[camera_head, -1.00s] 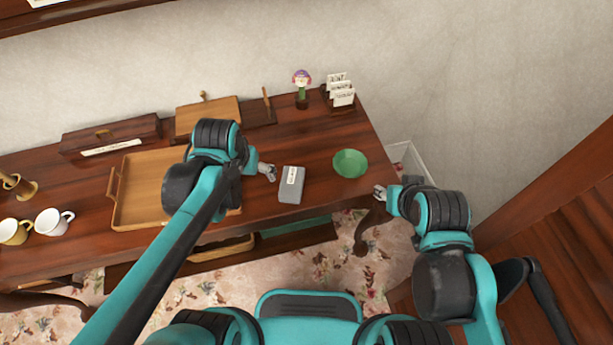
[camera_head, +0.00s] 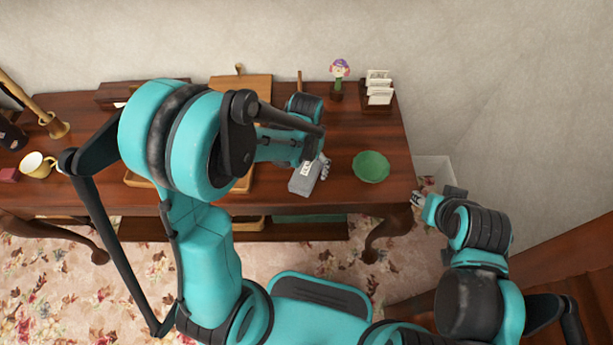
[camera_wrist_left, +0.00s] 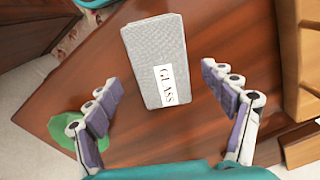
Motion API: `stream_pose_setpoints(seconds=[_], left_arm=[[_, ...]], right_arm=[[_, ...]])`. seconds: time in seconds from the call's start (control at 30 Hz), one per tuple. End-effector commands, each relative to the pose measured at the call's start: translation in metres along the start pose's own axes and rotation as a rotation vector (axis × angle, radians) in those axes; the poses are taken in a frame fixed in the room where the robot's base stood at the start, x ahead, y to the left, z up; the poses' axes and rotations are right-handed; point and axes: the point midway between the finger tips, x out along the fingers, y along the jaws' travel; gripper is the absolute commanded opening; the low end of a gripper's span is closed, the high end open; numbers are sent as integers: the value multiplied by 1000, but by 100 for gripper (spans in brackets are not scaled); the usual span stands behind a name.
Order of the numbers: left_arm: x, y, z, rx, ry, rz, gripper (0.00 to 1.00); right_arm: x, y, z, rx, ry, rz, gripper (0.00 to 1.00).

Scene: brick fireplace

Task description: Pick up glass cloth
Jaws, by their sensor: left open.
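The glass cloth (camera_wrist_left: 158,62) is a grey folded block with a white label reading GLASS. In the left wrist view it lies on the dark wooden table, ahead of and between the spread fingers of my left gripper (camera_wrist_left: 160,105), which is open and empty. In the head view the cloth (camera_head: 304,181) lies near the table's front edge, partly covered by my left gripper (camera_head: 320,168). My right gripper (camera_head: 418,199) is beyond the table's right end, small in view, and I cannot tell its jaw state.
A green bowl (camera_head: 371,167) sits right of the cloth. A flower figure (camera_head: 339,75) and a card holder (camera_head: 378,92) stand at the back. A wooden tray (camera_head: 135,181) lies left, mostly behind my left arm.

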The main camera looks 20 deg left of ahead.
Motion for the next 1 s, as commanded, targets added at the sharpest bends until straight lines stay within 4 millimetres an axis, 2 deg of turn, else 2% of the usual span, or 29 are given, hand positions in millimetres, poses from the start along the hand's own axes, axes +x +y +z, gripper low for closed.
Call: stream_pose_setpoints(seconds=[0.03, 0.13, 0.4, 0.47, 0.6, 0.67, 0.7, 1.0], left_arm=[[14, 0, 0, 0, 0, 0, 83], [28, 0, 0, 0, 0, 0, 83], [32, 0, 0, 0, 1, 0, 83], [31, 0, 0, 0, 1, 0, 70], [31, 0, 0, 0, 1, 0, 33], [31, 0, 0, 0, 1, 0, 30], [31, 0, 0, 0, 1, 0, 25], [28, 0, 0, 0, 1, 0, 25]], right_arm=[[8, 0, 6, 0, 0, 0, 40], [14, 0, 10, 0, 0, 0, 40], [13, 0, 10, 0, 0, 0, 40], [13, 0, 10, 0, 0, 0, 40], [13, 0, 10, 0, 0, 0, 40], [13, 0, 10, 0, 0, 0, 40], [13, 0, 10, 0, 0, 0, 40], [12, 0, 8, 0, 0, 0, 40]])
